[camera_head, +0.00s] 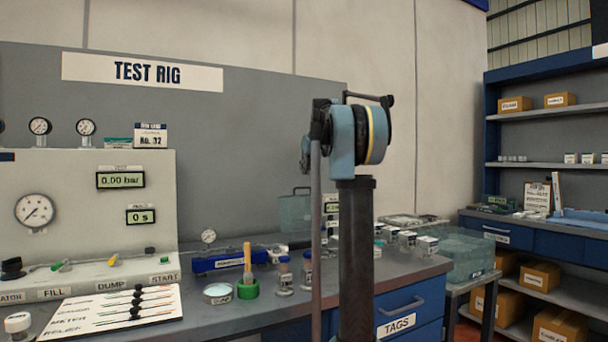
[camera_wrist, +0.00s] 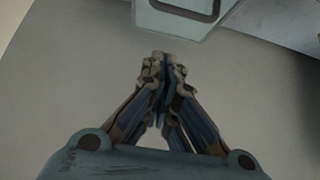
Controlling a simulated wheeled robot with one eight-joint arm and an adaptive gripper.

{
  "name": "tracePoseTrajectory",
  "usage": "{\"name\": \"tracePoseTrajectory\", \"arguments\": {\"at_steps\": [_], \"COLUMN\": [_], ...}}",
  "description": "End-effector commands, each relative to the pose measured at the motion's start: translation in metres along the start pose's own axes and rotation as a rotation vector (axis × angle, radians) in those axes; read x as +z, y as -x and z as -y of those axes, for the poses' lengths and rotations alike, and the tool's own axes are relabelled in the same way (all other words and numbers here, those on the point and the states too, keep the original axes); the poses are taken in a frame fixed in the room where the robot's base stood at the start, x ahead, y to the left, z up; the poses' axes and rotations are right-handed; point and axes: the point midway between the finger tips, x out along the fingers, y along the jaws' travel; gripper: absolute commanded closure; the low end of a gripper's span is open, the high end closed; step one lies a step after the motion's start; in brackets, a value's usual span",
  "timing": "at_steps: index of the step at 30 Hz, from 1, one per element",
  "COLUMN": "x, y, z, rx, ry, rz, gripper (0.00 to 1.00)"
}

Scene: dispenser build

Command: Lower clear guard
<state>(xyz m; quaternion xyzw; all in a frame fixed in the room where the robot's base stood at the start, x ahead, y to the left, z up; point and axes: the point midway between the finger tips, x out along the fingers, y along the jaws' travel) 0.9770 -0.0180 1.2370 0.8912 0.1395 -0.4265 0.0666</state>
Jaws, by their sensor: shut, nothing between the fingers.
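The clear guard (camera_head: 294,212) is a pale teal see-through panel standing upright at the back of the bench, with a dark handle along its top; my arm hides part of its right side. In the wrist view a pale panel edge with a dark handle loop, which looks like the clear guard (camera_wrist: 208,24), shows at the top. My gripper (camera_wrist: 162,62) is shut and empty, its fingertips together just below that panel in the picture. I see a gap in the picture, but cannot tell the depth between them. In the head view my arm hides the gripper.
On the bench (camera_head: 400,268) are a blue device (camera_head: 228,262), a green holder (camera_head: 247,291) with a wooden handle, small bottles and a white sheet (camera_head: 120,312). The TEST RIG panel (camera_head: 90,215) with gauges stands left. A clear bin (camera_head: 462,255) and shelves are right.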

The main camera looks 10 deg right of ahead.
Motion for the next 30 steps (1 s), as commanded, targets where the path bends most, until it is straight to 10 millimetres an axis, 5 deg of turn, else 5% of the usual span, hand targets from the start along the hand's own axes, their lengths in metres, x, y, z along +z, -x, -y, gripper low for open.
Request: {"name": "tracePoseTrajectory", "arguments": {"at_steps": [15, 30], "x": [0.001, 0.032], "y": [-0.083, -0.056], "z": [-0.001, -0.001], "rx": [0.001, 0.001], "ry": [-0.001, -0.001], "rz": [0.000, 0.001], "gripper": [1.00, 1.00]}}
